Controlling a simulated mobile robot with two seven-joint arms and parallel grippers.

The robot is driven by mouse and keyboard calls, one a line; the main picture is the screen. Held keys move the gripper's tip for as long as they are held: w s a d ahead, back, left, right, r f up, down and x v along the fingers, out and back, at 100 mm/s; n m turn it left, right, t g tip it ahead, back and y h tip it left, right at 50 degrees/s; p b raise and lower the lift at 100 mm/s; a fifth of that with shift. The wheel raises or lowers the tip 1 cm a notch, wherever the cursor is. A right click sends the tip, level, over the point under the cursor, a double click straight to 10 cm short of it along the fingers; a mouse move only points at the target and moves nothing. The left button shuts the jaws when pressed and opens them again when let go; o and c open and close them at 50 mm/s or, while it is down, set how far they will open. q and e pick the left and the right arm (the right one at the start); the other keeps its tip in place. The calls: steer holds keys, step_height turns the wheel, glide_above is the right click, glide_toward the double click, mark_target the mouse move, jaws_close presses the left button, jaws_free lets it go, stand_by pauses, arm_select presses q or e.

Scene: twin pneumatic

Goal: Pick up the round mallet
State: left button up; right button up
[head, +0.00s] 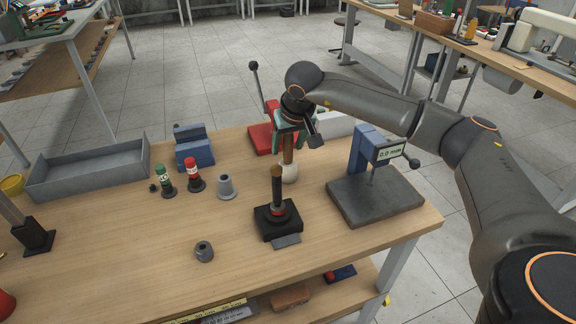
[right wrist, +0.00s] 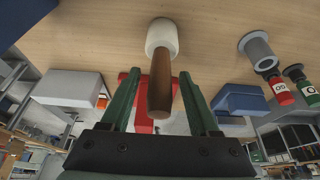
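The round mallet (head: 289,173) stands upright on the wooden table, its white head down and its brown handle pointing up. The right wrist view shows its white head (right wrist: 161,38) and its handle (right wrist: 160,84). My right gripper (head: 289,140) is over the mallet from above. In the right wrist view its green fingers (right wrist: 160,77) are open on either side of the handle, with a gap visible on both sides. In the head view the fingers partly hide the upper handle. My left gripper is not in view.
A black-based stand with an upright handle (head: 278,218) is just in front of the mallet. A gauge on a grey plate (head: 375,203) is to the right. A red lever press (head: 262,139) is behind.

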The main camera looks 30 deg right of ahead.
jaws_close()
steer(key=shift+r, duration=0.15)
stand_by(1.0)
